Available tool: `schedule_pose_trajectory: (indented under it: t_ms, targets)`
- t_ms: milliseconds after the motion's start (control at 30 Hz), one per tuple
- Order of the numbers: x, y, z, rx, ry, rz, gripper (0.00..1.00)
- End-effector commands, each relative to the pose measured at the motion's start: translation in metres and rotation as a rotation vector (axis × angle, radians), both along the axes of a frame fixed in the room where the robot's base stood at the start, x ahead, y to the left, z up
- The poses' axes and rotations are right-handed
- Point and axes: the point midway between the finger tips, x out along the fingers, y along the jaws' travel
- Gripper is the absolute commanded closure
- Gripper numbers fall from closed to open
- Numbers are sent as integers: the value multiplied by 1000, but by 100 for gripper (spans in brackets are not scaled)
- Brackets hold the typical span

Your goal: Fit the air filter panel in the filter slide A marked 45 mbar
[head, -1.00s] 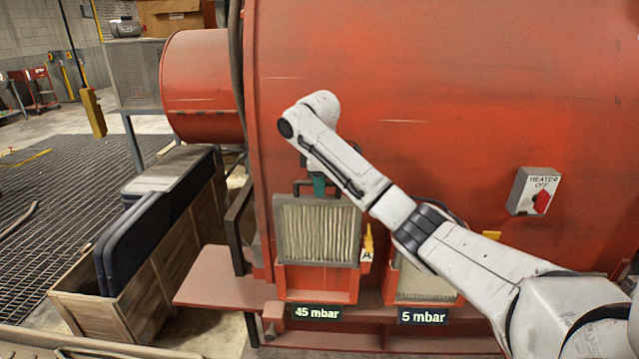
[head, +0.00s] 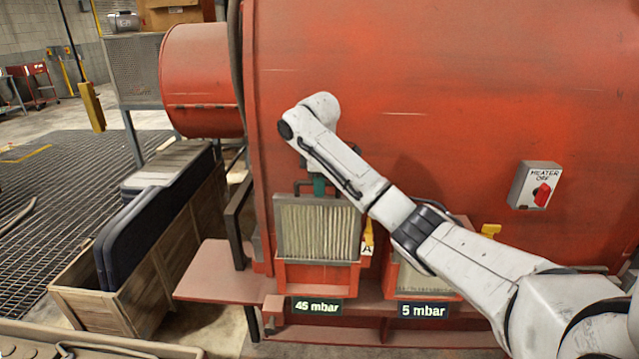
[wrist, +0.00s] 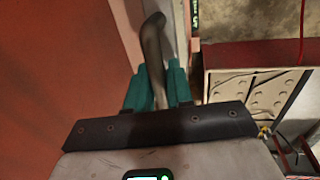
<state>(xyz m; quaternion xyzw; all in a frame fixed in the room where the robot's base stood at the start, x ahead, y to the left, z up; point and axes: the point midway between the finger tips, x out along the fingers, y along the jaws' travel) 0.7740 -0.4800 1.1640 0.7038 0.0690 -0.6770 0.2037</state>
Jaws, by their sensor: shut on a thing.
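The air filter panel (head: 318,230), pale pleats in a grey frame, stands upright in the head view. My gripper (head: 318,186) is shut on the dark handle at its top. In the wrist view the teal fingers (wrist: 157,85) close around the dark handle tube (wrist: 153,50). The red filter slide A (head: 318,275), with the "45 mbar" sign (head: 317,306) below it, is under the panel. The panel's lower edge meets the slide's front; how deep it sits inside cannot be told.
A yellow clip with tag A (head: 367,243) is right of the panel. The "5 mbar" slide (head: 425,285) holds another filter, partly behind my arm. A heater switch box (head: 536,186) is on the red housing. A wooden crate (head: 130,290) with dark panels stands at left.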

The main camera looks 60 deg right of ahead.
Motion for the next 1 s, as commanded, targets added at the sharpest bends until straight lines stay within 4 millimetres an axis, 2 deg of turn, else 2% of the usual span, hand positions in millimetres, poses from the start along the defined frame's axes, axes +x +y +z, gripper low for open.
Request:
schedule_pose_trajectory:
  t_ms: [1000]
  targets:
    - [0, 0, -21, -2, -2, -1, 100]
